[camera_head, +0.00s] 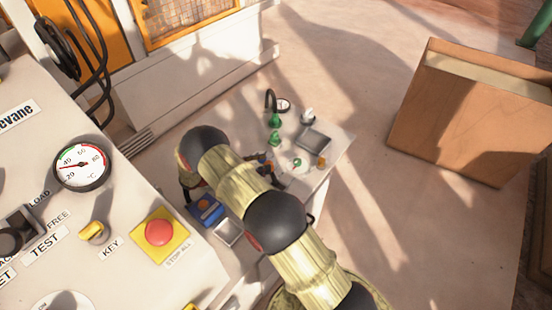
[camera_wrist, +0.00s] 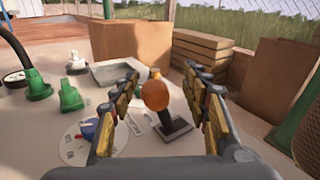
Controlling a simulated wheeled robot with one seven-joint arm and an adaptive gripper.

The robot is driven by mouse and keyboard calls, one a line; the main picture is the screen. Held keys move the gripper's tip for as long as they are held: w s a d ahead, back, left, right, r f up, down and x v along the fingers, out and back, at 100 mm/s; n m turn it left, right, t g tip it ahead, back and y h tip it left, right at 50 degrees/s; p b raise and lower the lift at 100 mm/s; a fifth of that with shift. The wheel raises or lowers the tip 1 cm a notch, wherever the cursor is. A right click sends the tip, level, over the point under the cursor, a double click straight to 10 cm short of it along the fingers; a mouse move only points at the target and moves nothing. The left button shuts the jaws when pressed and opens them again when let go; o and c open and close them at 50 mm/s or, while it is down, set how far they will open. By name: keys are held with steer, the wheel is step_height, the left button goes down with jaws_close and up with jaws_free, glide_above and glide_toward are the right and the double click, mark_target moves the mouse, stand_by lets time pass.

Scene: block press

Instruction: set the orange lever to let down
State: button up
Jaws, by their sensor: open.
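The orange lever (camera_wrist: 155,93) stands up from a dark slotted base (camera_wrist: 173,130) in the wrist view, its rounded knob between my fingers in the picture. White labels (camera_wrist: 134,124) lie beside the base, too small to read. My gripper (camera_wrist: 158,100) is open, with one finger on each side of the knob and gaps showing. I cannot tell how far the knob is from the fingertips. In the head view the orange lever (camera_head: 321,161) is small, near the right edge of the small table, and my gripper (camera_head: 274,172) is partly hidden by my arm.
The table also bears a metal tray (camera_wrist: 116,72), green fittings (camera_wrist: 70,96), a gauge (camera_head: 283,105) and a round dial plate with a blue knob (camera_wrist: 88,130). A control panel with a red stop button (camera_head: 159,232) is at left. A large brown box (camera_head: 470,115) stands right.

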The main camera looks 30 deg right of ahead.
steer(key=s+d+f+b, duration=0.1)
steer(key=d+f+b, duration=0.1)
steer(key=d, duration=0.5)
steer(key=shift+d+f+n+t+h+b, duration=0.3)
steer(key=shift+f+h+b, duration=0.1)
steer(key=shift+f, duration=0.1)
steer(key=shift+s, duration=0.1)
steer(key=c, duration=0.3)
jaws_close()
stand_by(0.5)
